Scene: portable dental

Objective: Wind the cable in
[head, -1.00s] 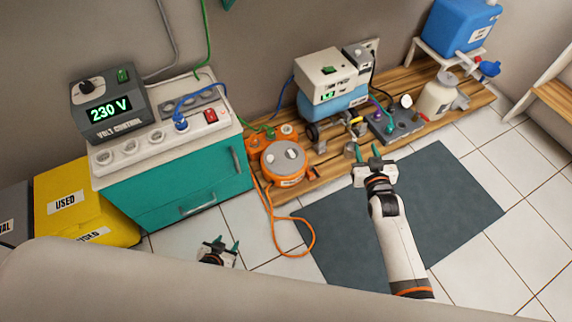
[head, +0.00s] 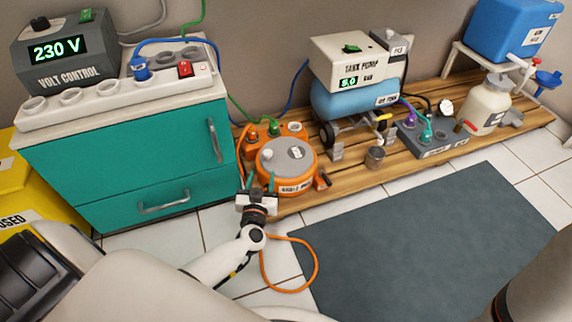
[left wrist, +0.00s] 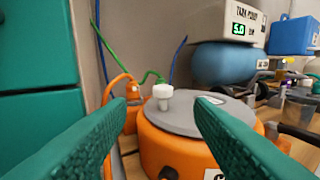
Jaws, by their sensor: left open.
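The orange cable reel (head: 300,178) sits on the wooden platform beside the teal cabinet. It has a grey disc on top with a white crank knob (head: 267,155). Its orange cable (head: 317,268) lies in a loose loop on the tiles in front, partly hidden by my left arm. My left gripper (head: 260,182) is open at the reel's near left side. In the left wrist view the white knob (left wrist: 162,92) stands upright between the two green fingers, beyond their tips, with nothing gripped. My right gripper is out of view.
The teal cabinet (head: 120,165) stands close on the left, with a power strip (head: 75,100) on top. Right of the reel are a tank pump (head: 355,65), a small metal cup (head: 375,157) and a grey connector box (head: 435,140). A dark mat (head: 420,240) covers the floor in front.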

